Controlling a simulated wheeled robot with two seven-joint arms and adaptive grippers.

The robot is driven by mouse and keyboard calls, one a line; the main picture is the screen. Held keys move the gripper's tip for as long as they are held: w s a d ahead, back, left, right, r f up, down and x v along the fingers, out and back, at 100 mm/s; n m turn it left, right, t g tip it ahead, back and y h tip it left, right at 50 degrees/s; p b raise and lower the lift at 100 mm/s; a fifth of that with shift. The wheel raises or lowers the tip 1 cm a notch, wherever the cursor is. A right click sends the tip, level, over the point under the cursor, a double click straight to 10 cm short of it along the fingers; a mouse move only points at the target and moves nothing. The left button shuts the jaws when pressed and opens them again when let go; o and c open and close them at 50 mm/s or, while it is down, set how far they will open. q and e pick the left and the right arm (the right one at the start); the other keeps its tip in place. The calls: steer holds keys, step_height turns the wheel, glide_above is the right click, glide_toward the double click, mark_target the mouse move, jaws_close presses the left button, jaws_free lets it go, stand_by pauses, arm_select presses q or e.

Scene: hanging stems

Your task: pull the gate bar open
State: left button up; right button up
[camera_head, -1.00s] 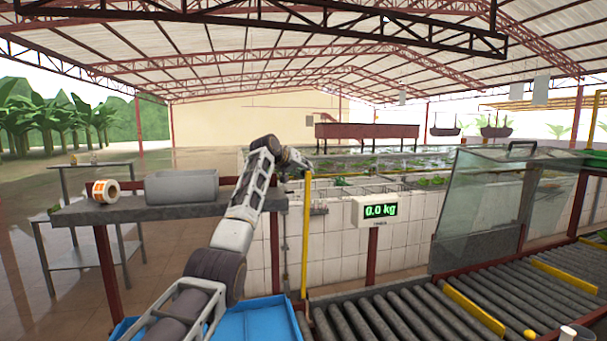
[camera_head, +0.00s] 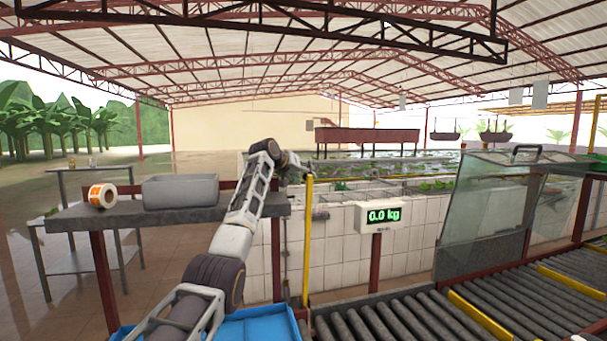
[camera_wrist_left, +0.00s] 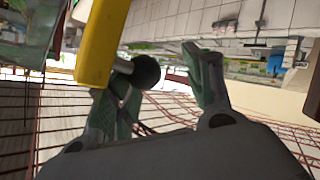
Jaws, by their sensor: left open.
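The yellow gate bar (camera_head: 307,240) stands upright in the middle of the head view, left of the scale display. In the left wrist view, the yellow bar (camera_wrist_left: 103,40) comes in from the top and has a round black knob (camera_wrist_left: 146,71) near its end. My left gripper (camera_head: 297,165) is at the bar's top end. In the wrist view, the open left gripper (camera_wrist_left: 160,90) has one finger below the knob and the other to its right. I cannot tell whether a finger touches the knob. My right gripper is out of view.
A grey shelf (camera_head: 130,214) with a tape roll (camera_head: 102,195) and a grey bin (camera_head: 180,190) is at left. A blue crate (camera_head: 262,326) lies below my arm. Rollers (camera_head: 400,320) and a glass panel (camera_head: 480,220) are at right.

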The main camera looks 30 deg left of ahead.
arm_select(q)
steer(key=shift+w+d+f, duration=0.1)
steer(key=shift+w+f, duration=0.05)
steer(key=shift+f, duration=0.55)
steer(key=shift+d+r, duration=0.1)
steer(key=shift+s+r, duration=0.1)
steer(key=shift+s, duration=0.1)
steer(key=shift+s+d+r, duration=0.1)
steer(key=shift+s+r, duration=0.15)
steer(key=shift+s, duration=0.05)
steer(key=v, duration=1.1)
steer(key=shift+a+r, duration=0.4)
